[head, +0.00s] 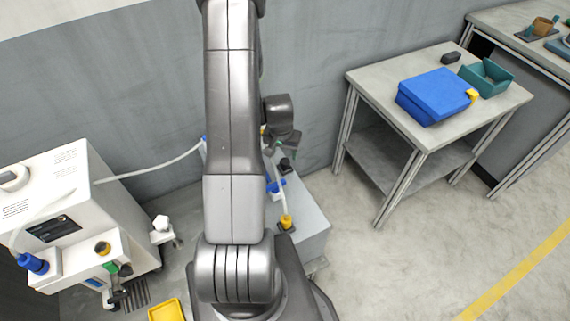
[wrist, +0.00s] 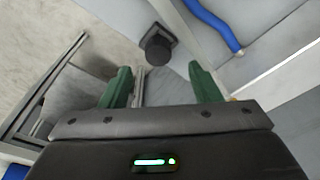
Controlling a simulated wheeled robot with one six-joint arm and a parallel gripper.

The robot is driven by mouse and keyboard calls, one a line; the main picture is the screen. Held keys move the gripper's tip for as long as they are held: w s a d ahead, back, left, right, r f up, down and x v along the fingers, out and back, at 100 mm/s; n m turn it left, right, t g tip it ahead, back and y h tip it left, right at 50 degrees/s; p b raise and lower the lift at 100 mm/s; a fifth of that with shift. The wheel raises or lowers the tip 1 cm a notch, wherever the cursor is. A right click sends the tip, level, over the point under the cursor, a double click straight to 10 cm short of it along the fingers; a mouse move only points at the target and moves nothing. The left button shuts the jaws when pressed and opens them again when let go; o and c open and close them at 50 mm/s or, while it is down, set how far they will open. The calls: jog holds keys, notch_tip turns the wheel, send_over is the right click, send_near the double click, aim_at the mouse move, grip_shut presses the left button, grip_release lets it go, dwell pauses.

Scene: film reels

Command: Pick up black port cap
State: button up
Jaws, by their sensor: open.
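A round black cap (wrist: 158,50), likely the black port cap, shows at the top centre of the wrist view, on a dark square base. In the head view a small black piece (head: 287,165), probably the same cap, sits just below my gripper by the grey box. My gripper (wrist: 161,84) has its two green fingers wide apart with nothing between them. The cap lies beyond the fingertips, apart from them. In the head view my gripper (head: 284,143) is partly hidden behind my arm.
A grey box (head: 312,226) bears a blue fitting (head: 275,186) and a yellow cap (head: 286,222). A white machine (head: 75,195) with a hose stands left. A yellow tray (head: 167,311) lies low. A table (head: 400,75) at right holds a blue case (head: 433,93) and teal tray (head: 487,77).

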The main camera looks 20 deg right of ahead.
aim_at(285, 161)
jog(key=shift+w+d+f, duration=0.15)
jog(key=shift+f, duration=1.1)
jog(key=shift+w+d+f, duration=0.1)
jog(key=shift+d+f, duration=0.05)
jog(key=shift+f, duration=1.1)
jog(key=c, duration=1.1)
